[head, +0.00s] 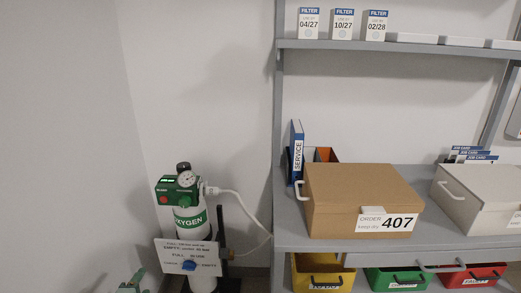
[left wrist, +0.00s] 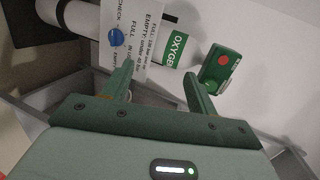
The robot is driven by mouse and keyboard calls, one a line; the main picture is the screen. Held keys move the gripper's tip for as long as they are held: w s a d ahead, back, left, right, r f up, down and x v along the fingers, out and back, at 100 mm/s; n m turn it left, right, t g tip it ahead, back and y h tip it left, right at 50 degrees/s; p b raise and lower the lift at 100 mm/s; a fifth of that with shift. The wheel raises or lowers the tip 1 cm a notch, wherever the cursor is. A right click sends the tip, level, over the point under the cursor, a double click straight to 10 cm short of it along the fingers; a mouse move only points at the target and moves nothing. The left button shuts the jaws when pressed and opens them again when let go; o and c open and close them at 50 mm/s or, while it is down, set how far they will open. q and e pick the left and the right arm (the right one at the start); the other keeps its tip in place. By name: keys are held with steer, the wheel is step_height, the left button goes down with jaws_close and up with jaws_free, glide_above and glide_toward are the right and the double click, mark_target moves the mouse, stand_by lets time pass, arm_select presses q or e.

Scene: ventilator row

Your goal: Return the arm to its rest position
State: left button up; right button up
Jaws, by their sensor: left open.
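My left gripper (head: 132,287) just shows as a green tip at the bottom edge of the head view, left of the oxygen cylinder. In the left wrist view the left gripper (left wrist: 159,72) has its two green fingers spread apart with nothing held between them. The white oxygen cylinder (head: 184,213) with its green label stands by the wall, and a sign with a blue knob (head: 189,265) hangs on its front. The sign (left wrist: 142,28) also shows beyond the fingers in the left wrist view. My right gripper is in neither view.
A grey shelf unit (head: 279,150) stands right of the cylinder. It holds a brown box (head: 362,190) marked 407, a white box (head: 480,192) and filter boxes (head: 342,24). Coloured bins (head: 322,275) sit below. A pale hose (head: 243,209) runs from the green regulator (head: 178,190). The left wall area is clear.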

arm_select(q)
steer(key=a+f+n+g+y, duration=0.25)
steer(key=a+f+n, duration=0.25)
steer(key=a+n, duration=0.75)
steer(key=s+d+f+g+h, duration=0.1)
steer(key=s+d+f+g, duration=0.25)
steer(key=s+f, duration=0.65)
steer(key=s+d+f+n+g, duration=0.15)
steer(key=s+d+f, duration=0.4)
steer(key=s, duration=0.95)
steer(key=s+d+f+g+h, duration=0.1)
steer(key=s+d+f+g, duration=0.25)
steer(key=s+f, duration=0.7)
steer(key=s+d+g+h, duration=0.15)
steer(key=s+d, duration=0.35)
steer(key=s, duration=1.1)
steer(key=s+d+g, duration=0.3)
steer(key=s+d, duration=0.1)
steer(key=s, duration=1.1)
step_height(320, 180, up, 7)
steer(key=w+p, duration=0.2)
steer(key=p, duration=0.5)
steer(key=shift+w+f+m+t, duration=0.2)
steer(key=shift+w+m+t, duration=0.15)
steer(key=shift+t, duration=0.1)
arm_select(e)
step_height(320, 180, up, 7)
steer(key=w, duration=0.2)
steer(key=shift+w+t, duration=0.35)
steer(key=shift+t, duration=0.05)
